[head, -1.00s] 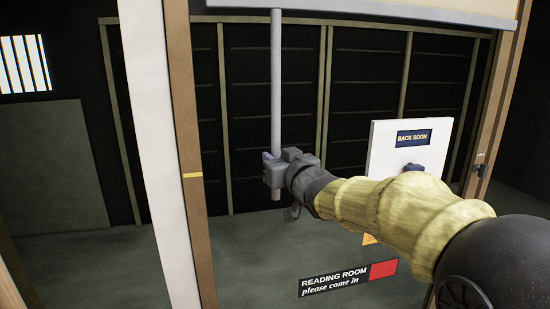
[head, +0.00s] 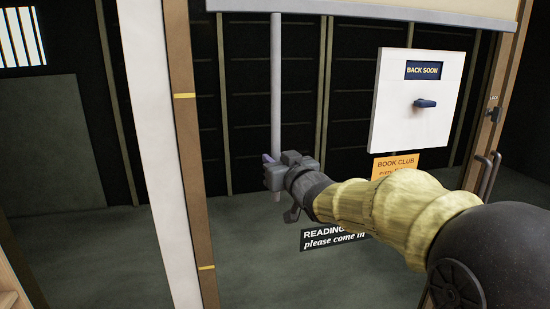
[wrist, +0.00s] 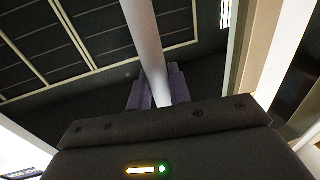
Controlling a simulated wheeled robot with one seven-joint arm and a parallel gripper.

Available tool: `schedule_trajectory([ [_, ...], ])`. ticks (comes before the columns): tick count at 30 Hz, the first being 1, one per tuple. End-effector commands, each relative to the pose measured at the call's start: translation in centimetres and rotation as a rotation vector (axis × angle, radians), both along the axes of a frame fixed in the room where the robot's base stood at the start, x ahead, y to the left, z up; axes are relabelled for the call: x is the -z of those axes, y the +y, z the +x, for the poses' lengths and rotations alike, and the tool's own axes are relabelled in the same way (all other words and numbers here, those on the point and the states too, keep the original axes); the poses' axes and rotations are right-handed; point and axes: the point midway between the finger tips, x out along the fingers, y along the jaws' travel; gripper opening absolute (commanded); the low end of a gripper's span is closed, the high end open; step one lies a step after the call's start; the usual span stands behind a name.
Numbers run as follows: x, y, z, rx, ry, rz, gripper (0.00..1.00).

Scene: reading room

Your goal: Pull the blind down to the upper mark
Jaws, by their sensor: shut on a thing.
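The pale blind (head: 400,7) shows at the top of the head view, its grey lower edge above both yellow marks. A grey pull rod (head: 276,85) hangs from it. The upper mark (head: 185,95) is a yellow band on the brown left frame post; the lower mark (head: 206,267) is further down. My gripper (head: 271,162) is shut around the rod near its lower end, below the level of the upper mark in the picture. In the wrist view the rod (wrist: 143,35) runs between the purple fingers. The blind's upper part is out of view.
A white panel (head: 396,120) with a "BACK SOON" sign and a dark knob stands right of my gripper. An orange book club sign (head: 395,163) and a reading room sign (head: 315,240) are below. A door handle (head: 486,175) is at the right.

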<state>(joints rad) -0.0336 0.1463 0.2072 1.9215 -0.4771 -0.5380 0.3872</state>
Motion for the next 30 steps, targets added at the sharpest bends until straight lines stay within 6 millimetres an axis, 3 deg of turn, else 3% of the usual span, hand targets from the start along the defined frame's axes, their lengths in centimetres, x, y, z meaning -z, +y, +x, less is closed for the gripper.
schedule_trajectory([
  [1,2.4,0.0,0.0,0.0,0.006,-0.002,0.0],
  [18,14.3,0.0,0.0,0.0,0.006,-0.003,0.0],
  [24,17.0,0.0,0.0,0.0,0.005,-0.001,0.0],
  [30,18.1,0.0,0.0,0.0,0.005,-0.001,0.0],
])
